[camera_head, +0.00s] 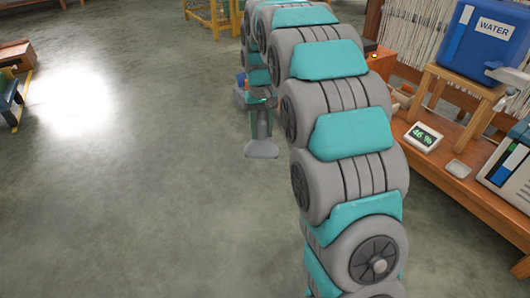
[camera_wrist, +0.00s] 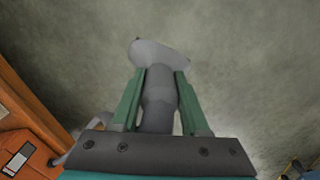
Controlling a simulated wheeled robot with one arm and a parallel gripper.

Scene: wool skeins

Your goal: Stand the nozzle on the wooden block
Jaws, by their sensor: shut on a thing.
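The nozzle (camera_head: 262,146) is grey, with a narrow body and a wide flared end. My gripper (camera_head: 260,101) is shut on its narrow body and holds it in the air with the flared end down, over open floor. In the wrist view the nozzle (camera_wrist: 158,54) lies between the two green fingers of my gripper (camera_wrist: 161,80), its flared end past the fingertips. I cannot pick out the wooden block for certain in either view; my arm covers part of the bench side in the head view.
A wooden bench (camera_head: 450,180) runs along the right, with a blue water container (camera_head: 480,45) on a wooden stand, a display reading 46 % (camera_head: 424,137) and a small pale dish (camera_head: 458,169). A wooden edge (camera_wrist: 35,110) shows left in the wrist view.

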